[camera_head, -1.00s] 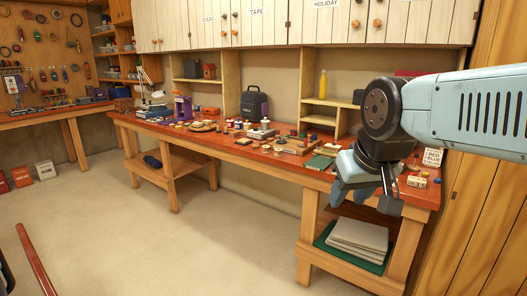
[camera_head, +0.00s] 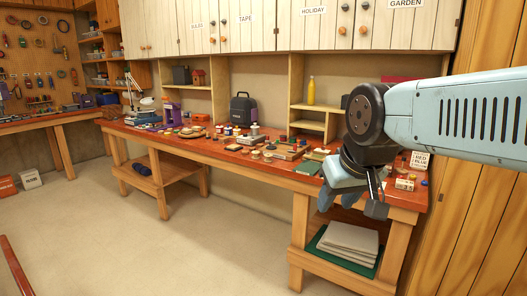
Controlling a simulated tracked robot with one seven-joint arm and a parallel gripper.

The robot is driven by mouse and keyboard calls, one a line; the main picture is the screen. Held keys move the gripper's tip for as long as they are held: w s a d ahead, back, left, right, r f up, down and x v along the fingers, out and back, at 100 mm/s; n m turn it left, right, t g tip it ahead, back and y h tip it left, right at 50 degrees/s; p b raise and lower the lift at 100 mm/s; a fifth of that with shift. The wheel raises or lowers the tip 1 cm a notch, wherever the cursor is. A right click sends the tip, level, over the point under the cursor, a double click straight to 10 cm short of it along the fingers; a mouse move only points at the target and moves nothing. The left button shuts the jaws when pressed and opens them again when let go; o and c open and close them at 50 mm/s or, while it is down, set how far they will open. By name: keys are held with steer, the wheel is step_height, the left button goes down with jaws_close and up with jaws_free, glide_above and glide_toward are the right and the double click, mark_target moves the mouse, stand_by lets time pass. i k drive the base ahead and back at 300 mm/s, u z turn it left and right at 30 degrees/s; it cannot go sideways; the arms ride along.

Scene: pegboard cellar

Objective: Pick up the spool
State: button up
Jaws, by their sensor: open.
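Small round pieces (camera_head: 256,154) that could be spools stand on the red-topped workbench (camera_head: 222,156), among many other small items. They are too small to tell which one is the spool. My gripper (camera_head: 352,204) hangs pointing down in front of the right end of the bench. Its pale blue finger is on the left and its dark finger on the right. It is open, with nothing seen between the fingers. My gripper and wrist hide part of the bench top behind them.
A black case (camera_head: 249,108) and a yellow bottle (camera_head: 311,92) stand toward the back. A white lamp (camera_head: 134,92) is at the left end. Grey slabs (camera_head: 349,240) lie on a lower shelf under the gripper. The floor (camera_head: 190,240) in front is clear.

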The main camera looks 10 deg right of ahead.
mark_target(255, 153)
steer(key=u, duration=0.35)
steer(key=i, duration=2.15)
steer(key=z, duration=0.1)
